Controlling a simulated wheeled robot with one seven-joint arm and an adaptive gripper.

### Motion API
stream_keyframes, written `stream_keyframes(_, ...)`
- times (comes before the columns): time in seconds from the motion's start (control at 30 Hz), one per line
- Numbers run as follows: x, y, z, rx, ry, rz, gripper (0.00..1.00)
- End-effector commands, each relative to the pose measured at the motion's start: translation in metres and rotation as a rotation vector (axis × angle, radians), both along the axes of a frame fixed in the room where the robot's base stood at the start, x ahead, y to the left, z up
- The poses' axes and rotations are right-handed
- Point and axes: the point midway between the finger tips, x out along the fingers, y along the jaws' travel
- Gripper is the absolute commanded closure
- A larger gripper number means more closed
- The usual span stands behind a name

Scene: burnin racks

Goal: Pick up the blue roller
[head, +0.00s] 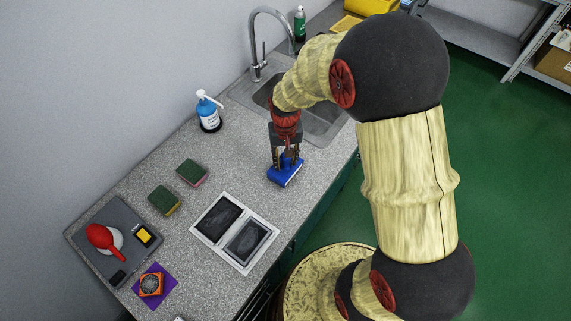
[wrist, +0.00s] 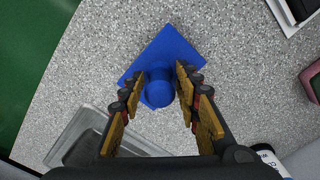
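The blue roller (head: 286,173) rests on the speckled grey counter near its front edge, just below the sink. In the wrist view it shows as a flat blue block (wrist: 172,48) with a round blue knob rising towards the camera. My gripper (head: 285,157) points down over it. In the wrist view the fingers of my gripper (wrist: 158,76) are open, one on each side of the knob. A gap shows between the left finger and the knob; the right finger is close to it, and contact cannot be told.
The sink (head: 322,122) with its tall faucet (head: 262,45) lies behind.

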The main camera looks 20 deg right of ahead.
Motion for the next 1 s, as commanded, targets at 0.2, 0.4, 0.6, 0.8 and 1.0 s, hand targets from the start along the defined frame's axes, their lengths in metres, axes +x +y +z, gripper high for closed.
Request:
stream_keyframes(0.2,0.0000,0.0000,0.0001,0.000,0.000,0.000,0.82)
stream_keyframes(0.4,-0.0001,0.0000,0.0001,0.000,0.000,0.000,0.93)
stream_keyframes(0.6,-0.0001,0.0000,0.0002,0.000,0.000,0.000,1.00)
stream_keyframes(0.8,0.0003,0.0000,0.0005,0.000,-0.001,0.000,1.00)
stream_keyframes(1.0,0.0005,0.0000,0.0031,0.000,-0.001,0.000,1.00)
